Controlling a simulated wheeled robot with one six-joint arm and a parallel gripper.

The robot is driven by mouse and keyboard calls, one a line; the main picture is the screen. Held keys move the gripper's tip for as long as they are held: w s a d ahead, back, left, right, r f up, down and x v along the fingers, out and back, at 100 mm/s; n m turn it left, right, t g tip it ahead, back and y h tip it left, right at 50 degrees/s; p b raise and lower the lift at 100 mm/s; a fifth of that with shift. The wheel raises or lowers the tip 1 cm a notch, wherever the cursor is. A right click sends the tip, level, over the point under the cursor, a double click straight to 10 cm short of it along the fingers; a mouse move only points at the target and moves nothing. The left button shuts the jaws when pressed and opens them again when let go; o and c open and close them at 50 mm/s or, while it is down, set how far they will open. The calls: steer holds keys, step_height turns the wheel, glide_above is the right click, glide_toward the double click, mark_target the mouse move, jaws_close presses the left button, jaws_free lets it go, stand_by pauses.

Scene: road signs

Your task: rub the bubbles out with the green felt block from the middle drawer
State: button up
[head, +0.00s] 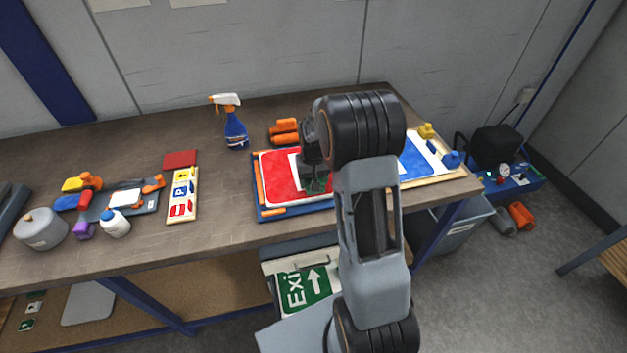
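A red sign with a white bar (278,178) lies on a blue board (290,213) on the workbench. My gripper (316,180) points down over the right part of this sign. A small dark green block (319,186), which looks like the felt block, sits between its fingertips, low at the sign's face. I cannot tell whether it touches the face. My arm hides the sign's right side. No bubbles can be made out at this size. A drawer (272,266) under the bench stands open, with a green EXIT sign (308,288) in it; I cannot tell which drawer it is.
A blue spray bottle (236,134) and orange rolls (285,131) stand behind the board. A blue sign (415,163) lies to the right. The bench (225,205) is clear between.

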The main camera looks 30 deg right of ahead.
steer(key=shift+r, duration=0.15)
steer(key=shift+r+p, duration=1.75)
steer(key=shift+r, duration=0.7)
steer(key=shift+f, duration=0.1)
